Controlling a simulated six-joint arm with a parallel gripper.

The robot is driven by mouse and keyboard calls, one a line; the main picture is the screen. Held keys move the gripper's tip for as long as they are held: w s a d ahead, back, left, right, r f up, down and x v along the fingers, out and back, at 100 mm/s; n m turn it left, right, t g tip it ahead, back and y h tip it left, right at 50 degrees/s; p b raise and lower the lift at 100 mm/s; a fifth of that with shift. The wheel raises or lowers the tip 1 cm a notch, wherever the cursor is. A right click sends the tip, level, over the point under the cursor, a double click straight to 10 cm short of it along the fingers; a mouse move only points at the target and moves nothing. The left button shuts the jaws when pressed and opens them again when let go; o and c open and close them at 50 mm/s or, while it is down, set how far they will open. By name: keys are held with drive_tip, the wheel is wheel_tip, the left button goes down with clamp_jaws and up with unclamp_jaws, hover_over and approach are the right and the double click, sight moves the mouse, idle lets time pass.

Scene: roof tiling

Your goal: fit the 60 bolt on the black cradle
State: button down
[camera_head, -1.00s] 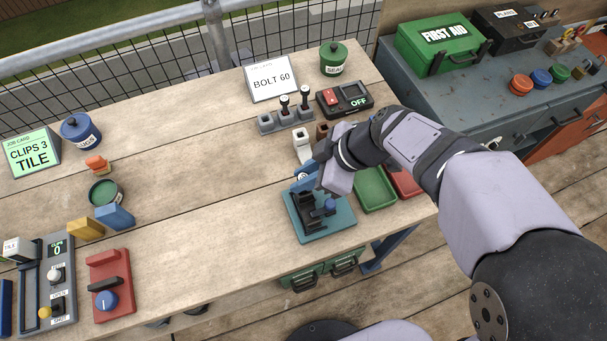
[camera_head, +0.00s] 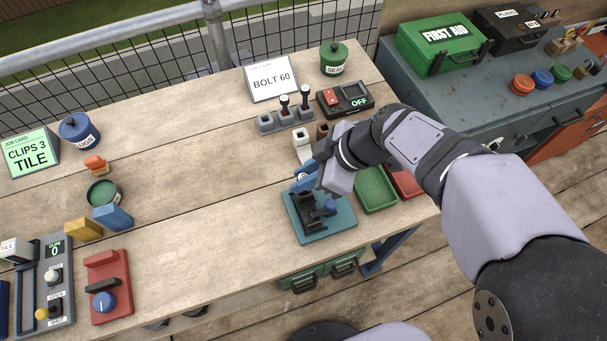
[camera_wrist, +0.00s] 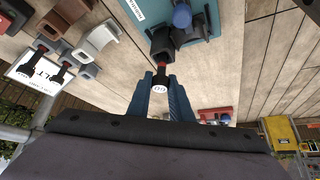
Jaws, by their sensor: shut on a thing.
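The black cradle (camera_head: 304,207) stands on a teal base (camera_head: 338,224) with a blue knob, near the front of the bench. In the wrist view the cradle (camera_wrist: 162,40) is straight ahead of my fingers. My gripper (camera_wrist: 160,88) has blue fingers and is shut on the bolt (camera_wrist: 159,87), whose pale round end, with dark marks too small to read surely, faces the camera. A red band on the bolt lies against the black cradle. How deep the bolt sits is hidden. In the head view my gripper (camera_head: 304,180) is at the cradle's back edge.
A card reading BOLT 60 (camera_head: 272,79) stands behind a grey holder (camera_head: 287,121) with black-handled pieces. A switch box (camera_head: 345,99) shows OFF. Green (camera_head: 375,188) and red (camera_head: 404,182) trays lie right of the cradle, under my arm.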

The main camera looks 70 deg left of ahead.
drive_tip(key=shift+f+b, duration=0.55)
drive_tip(key=shift+b, duration=0.7)
idle(0.9)
idle(0.4)
drive_tip(key=c, duration=1.5)
unclamp_jaws()
drive_tip(key=shift+r, duration=0.2)
drive_tip(key=shift+r+p, duration=1.7)
drive_tip(key=shift+r, duration=1.65)
